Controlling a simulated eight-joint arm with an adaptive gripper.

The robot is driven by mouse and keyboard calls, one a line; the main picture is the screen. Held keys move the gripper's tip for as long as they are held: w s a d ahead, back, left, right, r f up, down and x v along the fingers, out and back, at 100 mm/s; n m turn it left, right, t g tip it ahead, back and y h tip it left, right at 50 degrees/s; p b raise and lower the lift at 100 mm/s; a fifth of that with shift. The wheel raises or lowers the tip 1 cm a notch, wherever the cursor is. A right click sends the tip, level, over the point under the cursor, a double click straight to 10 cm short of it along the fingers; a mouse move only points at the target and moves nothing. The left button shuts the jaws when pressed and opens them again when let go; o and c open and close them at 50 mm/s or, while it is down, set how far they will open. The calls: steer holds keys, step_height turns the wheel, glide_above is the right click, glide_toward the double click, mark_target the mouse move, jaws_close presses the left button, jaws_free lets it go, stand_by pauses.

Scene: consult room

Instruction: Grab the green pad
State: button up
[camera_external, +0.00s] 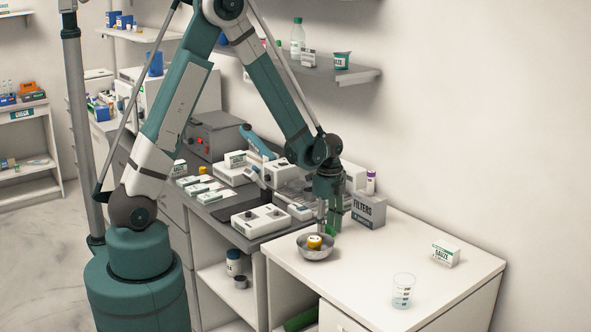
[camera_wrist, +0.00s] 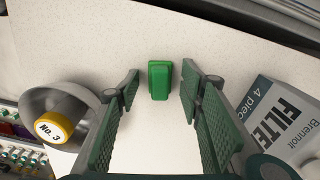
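The green pad (camera_wrist: 160,80) is a small green block on the white tabletop, seen in the wrist view between and just beyond my fingertips. My gripper (camera_wrist: 160,88) is open, with one finger to each side of the pad and a gap on both sides. In the external view my gripper (camera_external: 328,224) points down over the white table, close to the metal bowl and the filters box. A bit of green shows at the fingers there, but I cannot tell the pad from the gripper in that view.
A metal bowl (camera_external: 304,250) holding a yellow jar (camera_wrist: 52,128) stands left of my gripper. A grey filters box (camera_external: 369,210) stands to the right. A beaker (camera_external: 403,291) and a gauze box (camera_external: 446,254) stand farther right. The table between them is clear.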

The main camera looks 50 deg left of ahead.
mark_target(328, 226)
steer(key=shift+c, duration=0.5)
steer(key=c, duration=0.7)
steer(key=shift+c, duration=0.2)
steer(key=shift+r, duration=0.15)
steer(key=shift+r, duration=4.85)
